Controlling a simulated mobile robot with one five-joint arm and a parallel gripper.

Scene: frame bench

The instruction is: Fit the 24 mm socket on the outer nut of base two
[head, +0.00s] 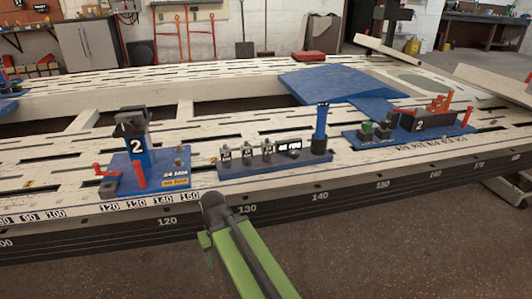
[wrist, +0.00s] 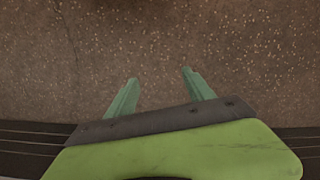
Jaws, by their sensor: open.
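My gripper (wrist: 159,76) is open and empty in the wrist view, above bare floor. In the head view my green arm reaches up at the bench's front edge.
A blue upright post (head: 321,125) stands at the rack's right end. Another blue base (head: 400,138), also marked 2, with orange clamps, is farther right. Red pegs (head: 139,175) stand on base two.

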